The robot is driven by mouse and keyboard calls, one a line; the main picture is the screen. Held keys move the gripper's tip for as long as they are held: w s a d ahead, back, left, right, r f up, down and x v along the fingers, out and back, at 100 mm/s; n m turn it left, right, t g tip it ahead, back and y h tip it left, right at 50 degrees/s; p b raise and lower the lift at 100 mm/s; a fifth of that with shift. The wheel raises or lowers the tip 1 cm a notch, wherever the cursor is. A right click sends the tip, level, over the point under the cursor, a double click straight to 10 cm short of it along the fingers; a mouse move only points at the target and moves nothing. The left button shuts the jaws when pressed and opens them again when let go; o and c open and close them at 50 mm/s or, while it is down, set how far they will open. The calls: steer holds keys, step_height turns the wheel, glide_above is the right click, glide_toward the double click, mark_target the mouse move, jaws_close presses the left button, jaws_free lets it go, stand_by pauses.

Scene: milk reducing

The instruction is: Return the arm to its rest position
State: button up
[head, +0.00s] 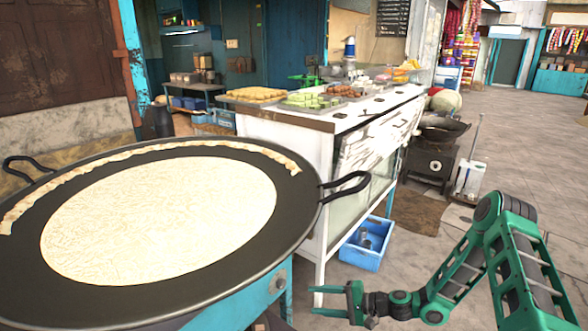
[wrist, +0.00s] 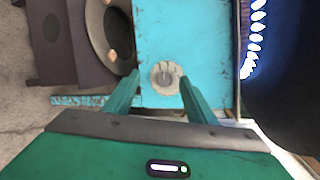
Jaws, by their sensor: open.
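My green arm reaches in from the right of the head view, bent low beside the big pan. My gripper (head: 330,301) is open and empty, its two green fingers spread and pointing left, low in front of the white counter. In the wrist view my gripper (wrist: 155,85) shows both fingers apart with nothing between them. Beyond them is a blue stand panel (wrist: 200,50) with a round pale knob (wrist: 166,77). The wide black pan (head: 290,215) holds a large pale sheet of milk (head: 160,215) with a rolled skin along its far rim.
A white counter (head: 300,150) with sweets stands behind, and a blue crate (head: 366,243) sits on the floor. A stove with a wok (head: 437,130) is farther back. Paved floor (head: 530,150) is open at right.

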steer(key=s+d+r+n+g+h, duration=0.25)
steer(key=s+d+r+h, duration=0.35)
steer(key=d+r, duration=0.5)
steer(key=s+d+r+n+g+h, duration=0.25)
steer(key=s+d+r+h, duration=0.25)
steer(key=s+d+r, duration=0.6)
steer(key=s+d+r+m+h, duration=0.1)
steer(key=s+d+r, duration=0.4)
steer(key=s, duration=0.5)
steer(key=s+d+r+m+h, duration=0.1)
steer(key=s+d+r, duration=0.4)
steer(key=s, duration=0.5)
step_height(320, 180, up, 2)
steer(key=shift+s+d+r+m+h, duration=0.15)
steer(key=shift+m+h, duration=0.25)
steer(key=shift+m, duration=0.5)
